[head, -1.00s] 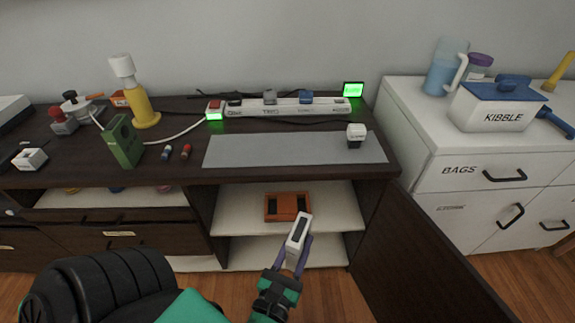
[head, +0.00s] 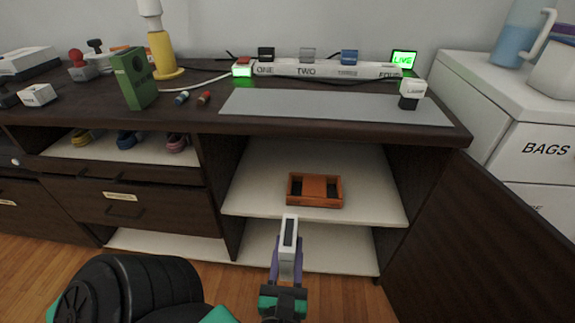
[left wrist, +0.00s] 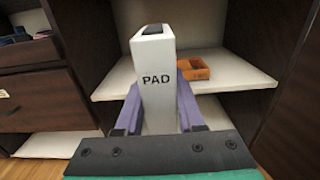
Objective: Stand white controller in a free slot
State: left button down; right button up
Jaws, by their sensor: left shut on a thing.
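The white controller (head: 289,238) is a slim upright block with a dark top face. In the left wrist view its side (left wrist: 155,95) reads PAD. My left gripper (head: 287,262) is shut on it, with purple fingers on both sides. It holds the controller in front of the open cabinet, apart from the shelves. An orange-brown tray with raised sides (head: 315,190) sits on the upper shelf, beyond the controller; it also shows in the left wrist view (left wrist: 193,70). My right gripper is not in view.
The upper shelf (head: 250,195) has bare room around the tray. An open dark door (head: 470,240) stands at the right, and a drawer unit (head: 120,205) is at the left. The dark countertop (head: 210,115) above holds a power strip (head: 325,70) and a grey mat (head: 330,108).

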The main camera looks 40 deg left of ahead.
pick_arm(q)
jog(key=shift+f+b+x, duration=0.1)
jog(key=shift+b+x, duration=0.25)
jog(key=shift+x, duration=0.8)
jog(key=shift+f+b+x, duration=0.15)
jog(key=shift+b+x, duration=0.15)
jog(key=shift+x, duration=0.8)
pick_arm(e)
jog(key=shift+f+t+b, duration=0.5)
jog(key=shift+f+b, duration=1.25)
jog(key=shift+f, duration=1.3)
pick_arm(q)
jog(key=x, duration=0.7)
jog(key=f+x, duration=0.1)
jog(key=x, duration=1.4)
jog(key=shift+w+a+f, duration=0.2)
jog(key=shift+f, duration=0.1)
jog(key=shift+f+b, duration=0.55)
jog(key=shift+f, duration=0.35)
jog(key=shift+f+b, duration=0.45)
jog(key=shift+f, duration=0.25)
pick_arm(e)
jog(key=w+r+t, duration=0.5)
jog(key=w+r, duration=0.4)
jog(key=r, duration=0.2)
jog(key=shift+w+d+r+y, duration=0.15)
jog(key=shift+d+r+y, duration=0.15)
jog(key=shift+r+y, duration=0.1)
